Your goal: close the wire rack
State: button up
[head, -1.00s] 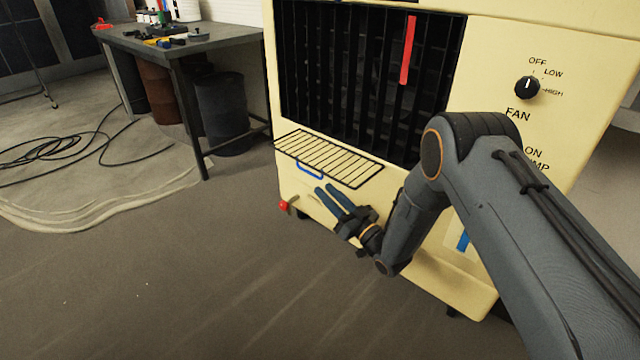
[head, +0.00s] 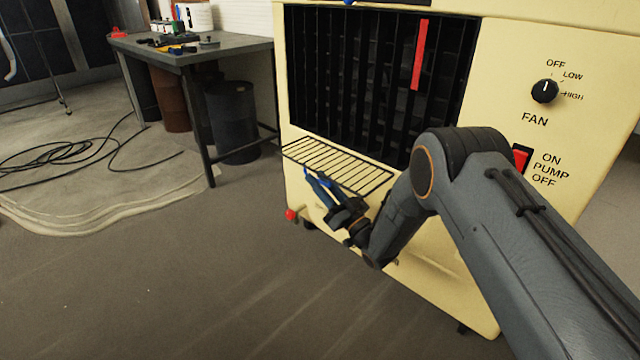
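The wire rack (head: 345,166) is a black slatted frame that juts out from the cream cooler (head: 440,258), just below its dark grille (head: 350,75). It is folded out at a shallow angle. A bit of its blue handle (head: 306,172) shows at the front edge; the rest is hidden behind my fingers. My gripper (head: 315,178) is at that front edge, with its two blue fingers pointing up and left at the handle. The fingers look apart. I cannot tell whether they touch the handle or the rack.
A red strip (head: 420,55) lies on the grille. A fan knob (head: 545,91) and a red pump switch (head: 521,158) are on the right of the cooler's front. A workbench (head: 190,52) stands at the back left, with cables (head: 80,160) on the floor. The floor at front left is clear.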

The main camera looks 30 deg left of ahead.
grip_shut()
dwell(1.4)
